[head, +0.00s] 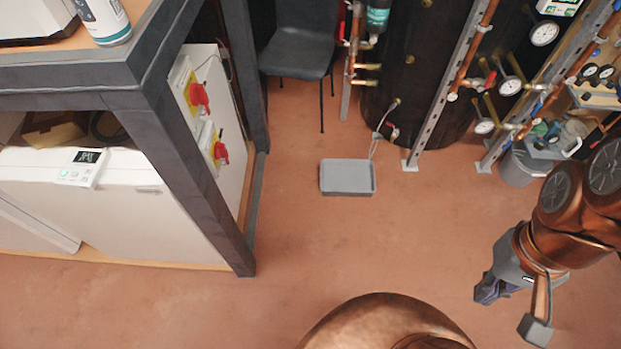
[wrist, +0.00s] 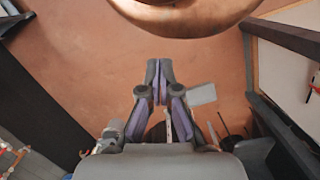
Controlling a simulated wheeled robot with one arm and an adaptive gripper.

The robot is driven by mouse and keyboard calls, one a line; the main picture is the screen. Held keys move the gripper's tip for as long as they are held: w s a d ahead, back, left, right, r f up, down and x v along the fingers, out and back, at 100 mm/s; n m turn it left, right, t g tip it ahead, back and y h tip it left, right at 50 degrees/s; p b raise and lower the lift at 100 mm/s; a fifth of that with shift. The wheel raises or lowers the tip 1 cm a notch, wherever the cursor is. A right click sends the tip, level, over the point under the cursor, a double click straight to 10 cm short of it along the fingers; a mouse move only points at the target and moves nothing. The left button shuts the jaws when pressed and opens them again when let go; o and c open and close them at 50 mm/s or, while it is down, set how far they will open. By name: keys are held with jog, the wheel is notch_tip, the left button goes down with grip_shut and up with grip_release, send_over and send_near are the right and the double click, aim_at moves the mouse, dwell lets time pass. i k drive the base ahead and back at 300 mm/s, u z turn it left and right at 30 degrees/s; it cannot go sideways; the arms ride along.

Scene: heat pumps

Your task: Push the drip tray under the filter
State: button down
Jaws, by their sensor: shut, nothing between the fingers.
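The drip tray (head: 348,177) is a shallow grey rectangular tray lying flat on the floor, in the middle of the head view. A teal canister (head: 378,16), which looks like the filter, hangs on the pipework behind and above it, cut off by the top edge. A hose with a valve comes down near the tray's back right corner. My gripper (head: 488,291) is at the right of the head view, well apart from the tray and nearer to me. In the wrist view its fingers (wrist: 160,80) are together and empty; the tray (wrist: 201,95) shows just right of them.
A black chair (head: 300,50) stands behind the tray to the left. A black tank (head: 425,70), metal posts (head: 437,85) and a grey bucket (head: 522,168) stand behind and right. A dark-framed bench (head: 165,130) fills the left. The floor (head: 310,240) before the tray is clear.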

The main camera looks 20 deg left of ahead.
aim_at(339, 177)
jog(key=u, duration=0.8)
jog(key=i, duration=0.9)
jog(key=u, duration=0.65)
